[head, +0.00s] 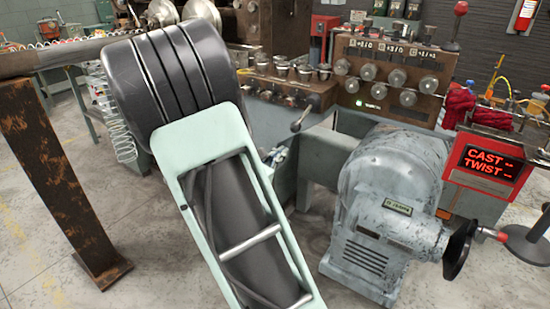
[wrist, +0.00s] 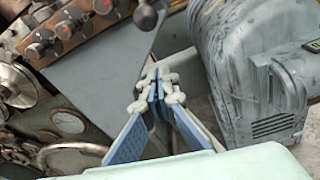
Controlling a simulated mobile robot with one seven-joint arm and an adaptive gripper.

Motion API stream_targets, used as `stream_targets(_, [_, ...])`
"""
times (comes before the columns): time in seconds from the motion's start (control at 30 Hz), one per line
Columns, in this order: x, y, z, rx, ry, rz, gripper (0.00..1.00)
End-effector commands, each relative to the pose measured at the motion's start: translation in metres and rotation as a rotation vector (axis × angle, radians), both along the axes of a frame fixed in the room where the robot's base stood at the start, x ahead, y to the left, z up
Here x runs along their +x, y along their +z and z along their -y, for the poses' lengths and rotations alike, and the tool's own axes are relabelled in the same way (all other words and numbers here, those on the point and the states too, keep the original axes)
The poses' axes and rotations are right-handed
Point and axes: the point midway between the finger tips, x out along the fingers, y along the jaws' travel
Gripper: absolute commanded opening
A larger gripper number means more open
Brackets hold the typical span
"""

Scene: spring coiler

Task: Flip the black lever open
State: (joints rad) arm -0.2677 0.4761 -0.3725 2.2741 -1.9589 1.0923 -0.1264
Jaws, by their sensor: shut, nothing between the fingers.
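A short dark lever (head: 301,118) stands up at the edge of the grey machine bed, left of the grey motor housing in the head view. In the wrist view a dark round knob (wrist: 147,17) shows at the top edge, most likely the end of this lever; its shaft is mostly cut off. My gripper (wrist: 156,90) has blue fingers that are shut and empty. In the wrist view its tips lie below the knob, apart from it in the picture. In the head view my arm mostly hides the gripper.
The grey motor housing (head: 385,205) with a black handwheel (head: 460,248) stands to the right. A brown panel of knobs (head: 385,78) is behind. A rusty post (head: 55,180) stands at the left. A red CAST/TWIST display (head: 490,164) is at far right.

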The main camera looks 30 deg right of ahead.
Motion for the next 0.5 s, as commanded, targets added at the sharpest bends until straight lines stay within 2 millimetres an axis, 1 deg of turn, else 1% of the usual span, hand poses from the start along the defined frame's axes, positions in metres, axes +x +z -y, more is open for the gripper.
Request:
stream_targets(0.03, [0.005, -0.003, 0.012, -0.001, -0.005, 0.002, 0.00])
stream_targets(0.1, [0.011, -0.006, 0.026, -0.001, -0.004, 0.001, 0.00])
stream_targets(0.23, [0.022, -0.007, 0.048, -0.001, -0.002, 0.001, 0.00])
stream_targets(0.3, [0.019, 0.008, 0.043, 0.002, 0.001, 0.004, 0.00])
stream_targets(0.5, [0.014, 0.026, 0.041, 0.001, 0.000, 0.003, 0.00])
